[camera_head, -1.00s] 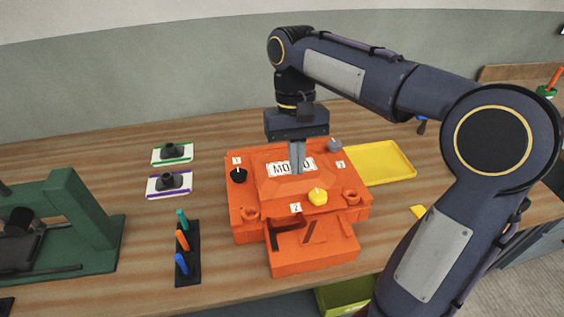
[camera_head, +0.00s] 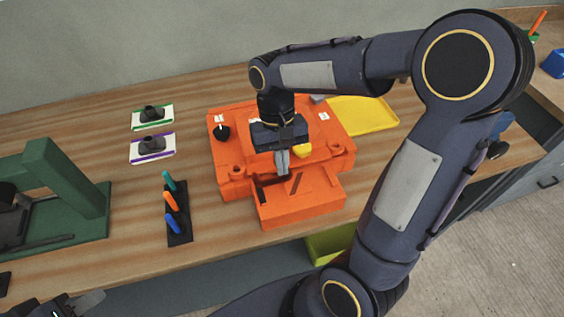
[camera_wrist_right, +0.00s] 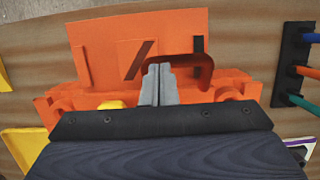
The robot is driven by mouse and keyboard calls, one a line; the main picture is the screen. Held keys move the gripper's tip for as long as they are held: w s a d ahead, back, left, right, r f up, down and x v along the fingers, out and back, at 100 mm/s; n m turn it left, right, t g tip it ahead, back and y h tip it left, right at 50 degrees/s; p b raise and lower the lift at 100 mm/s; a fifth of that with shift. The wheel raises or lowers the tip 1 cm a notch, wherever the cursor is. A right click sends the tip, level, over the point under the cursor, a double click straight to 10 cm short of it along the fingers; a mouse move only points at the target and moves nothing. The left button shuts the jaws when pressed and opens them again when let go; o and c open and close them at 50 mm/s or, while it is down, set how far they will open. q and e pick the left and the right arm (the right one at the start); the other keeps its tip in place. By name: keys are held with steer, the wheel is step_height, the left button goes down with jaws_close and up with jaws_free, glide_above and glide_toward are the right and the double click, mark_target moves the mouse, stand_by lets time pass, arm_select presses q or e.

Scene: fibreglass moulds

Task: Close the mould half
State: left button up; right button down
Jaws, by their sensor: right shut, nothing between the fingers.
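The orange mould (camera_head: 228,181) sits on the wooden bench, with a lower orange slab (camera_head: 305,205) sticking out at its front. The slab has a dark red curved part and a dark slot on its top; both also show in the wrist view, where the slab (camera_wrist_right: 110,60) lies at the top. A black knob (camera_head: 222,133) and a yellow knob (camera_head: 303,150) sit on the mould. My right gripper (camera_head: 282,168) is shut and empty, its fingertips over the mould's front by the slab; contact is unclear. It hides the mould's middle. My left gripper (camera_head: 80,304) is partly visible at bottom left.
A yellow tray (camera_head: 365,116) lies right of the mould. A black rack (camera_head: 179,228) with coloured tools stands left of it, and two dark-handled plates (camera_head: 152,148) lie further left. A green press (camera_head: 62,190) stands at far left. A yellow-green bin (camera_head: 328,245) is below the bench edge.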

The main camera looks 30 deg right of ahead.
steer(key=shift+f, duration=0.25)
steer(key=f+b, duration=0.1)
steer(key=f+t+b, duration=0.1)
steer(key=b, duration=0.1)
steer(key=shift+s+f, duration=0.3)
steer(key=shift+s+a, duration=0.1)
steer(key=shift+s, duration=0.2)
steer(key=shift+f, duration=0.15)
steer(key=a+p+v, duration=0.1)
steer(key=p+v, duration=0.3)
steer(key=v, duration=1.1)
steer(key=shift+w+d+p, duration=0.3)
steer(key=shift+d, duration=0.1)
